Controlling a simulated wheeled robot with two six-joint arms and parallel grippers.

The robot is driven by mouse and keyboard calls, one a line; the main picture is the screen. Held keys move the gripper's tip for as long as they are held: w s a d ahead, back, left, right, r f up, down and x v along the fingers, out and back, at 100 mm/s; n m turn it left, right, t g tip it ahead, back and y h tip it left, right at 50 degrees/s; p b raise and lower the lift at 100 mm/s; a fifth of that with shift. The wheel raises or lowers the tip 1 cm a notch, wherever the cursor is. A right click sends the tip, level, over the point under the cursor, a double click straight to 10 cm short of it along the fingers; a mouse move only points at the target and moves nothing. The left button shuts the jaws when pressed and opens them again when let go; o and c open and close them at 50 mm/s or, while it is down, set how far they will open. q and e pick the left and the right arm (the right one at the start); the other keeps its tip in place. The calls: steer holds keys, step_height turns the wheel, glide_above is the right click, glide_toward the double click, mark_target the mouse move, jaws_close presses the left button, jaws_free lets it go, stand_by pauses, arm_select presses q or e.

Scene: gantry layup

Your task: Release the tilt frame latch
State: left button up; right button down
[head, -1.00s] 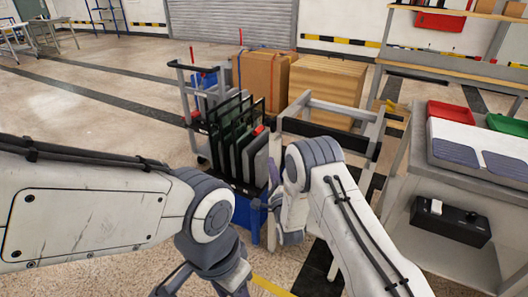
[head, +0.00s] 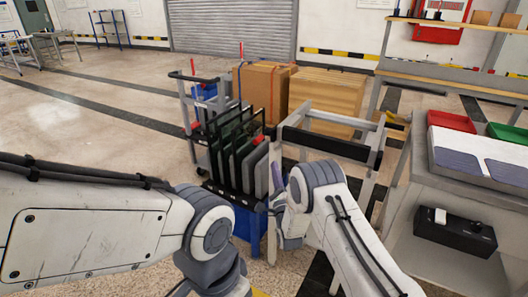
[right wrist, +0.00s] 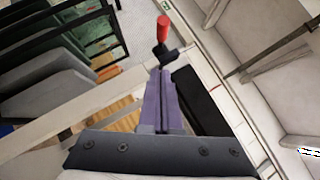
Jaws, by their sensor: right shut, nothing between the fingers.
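The tilt frame (head: 335,143) is a pale grey frame with a black bar, right of centre in the head view. A red handle on a black base, which looks like the latch (right wrist: 163,30), stands just beyond my right fingertips in the right wrist view. A red spot beside the panels (head: 258,140) may be the same handle. My right gripper (head: 279,172) is at the left side of the frame, partly hidden by my forearm. Its purple fingers (right wrist: 161,78) are shut and empty, with a gap to the handle visible. My left gripper is out of view.
A cart (head: 182,90) holding upright dark panels (head: 235,150) stands just left of the frame. A grey bench (head: 470,185) with red (head: 452,121) and green trays is at the right. Open floor lies to the left.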

mark_target(261, 137)
steer(key=w+a+r, duration=0.3)
steer(key=w+r, duration=0.1)
steer(key=w, duration=0.2)
steer(key=shift+a, duration=0.3)
steer(key=shift+r, duration=0.1)
steer(key=shift+s+r+m+h+p, duration=0.1)
steer(key=shift+r+m+h+p, duration=0.2)
steer(key=shift+p, duration=0.05)
